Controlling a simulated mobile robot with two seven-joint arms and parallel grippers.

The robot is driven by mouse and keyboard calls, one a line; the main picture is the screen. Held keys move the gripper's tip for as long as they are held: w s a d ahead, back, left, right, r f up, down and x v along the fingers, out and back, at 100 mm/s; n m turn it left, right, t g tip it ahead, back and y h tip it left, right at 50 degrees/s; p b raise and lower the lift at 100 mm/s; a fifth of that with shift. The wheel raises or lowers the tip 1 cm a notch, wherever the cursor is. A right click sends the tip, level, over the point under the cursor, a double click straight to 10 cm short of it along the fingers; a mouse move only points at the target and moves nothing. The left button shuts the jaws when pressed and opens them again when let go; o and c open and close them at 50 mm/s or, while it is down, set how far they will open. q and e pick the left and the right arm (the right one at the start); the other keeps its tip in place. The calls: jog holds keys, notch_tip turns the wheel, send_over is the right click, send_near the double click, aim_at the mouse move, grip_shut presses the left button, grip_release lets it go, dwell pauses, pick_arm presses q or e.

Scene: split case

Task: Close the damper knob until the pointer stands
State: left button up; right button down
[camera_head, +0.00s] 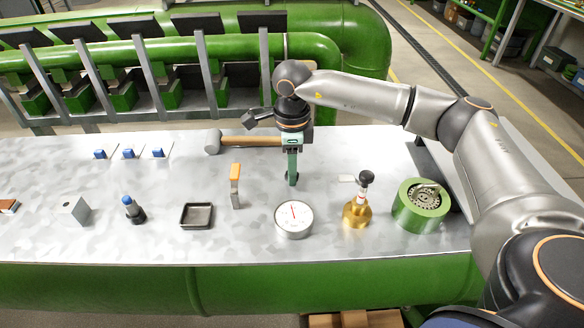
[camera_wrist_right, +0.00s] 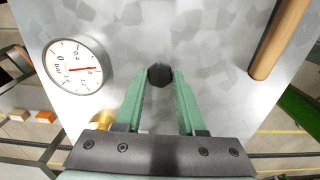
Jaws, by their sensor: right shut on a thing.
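My right gripper (camera_head: 291,180) reaches down to the metal bench top, behind the round gauge. In the right wrist view its two green fingers (camera_wrist_right: 160,76) are shut on a small dark round knob (camera_wrist_right: 160,75), which I take for the damper knob; in the head view the fingers mostly hide it. The white gauge (camera_head: 294,218) stands just in front of the gripper. Its red pointer is up and slightly left in the head view. In the right wrist view the gauge (camera_wrist_right: 77,67) shows at the left; its small figures are hard to read. My left gripper is not in view.
A hammer (camera_head: 250,142) lies just behind the gripper. A brass valve (camera_head: 356,213) with a black top and a green round housing (camera_head: 421,207) stand to the right. An orange-handled lever (camera_head: 235,185) and a black tray (camera_head: 197,216) are to the left. Green pipes (camera_head: 300,48) run behind.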

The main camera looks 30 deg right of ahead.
dwell(0.3)
jog(key=c, duration=0.5)
grip_release()
notch_tip(320, 180, up, 13)
jog(key=shift+f, duration=0.2)
dwell(0.4)
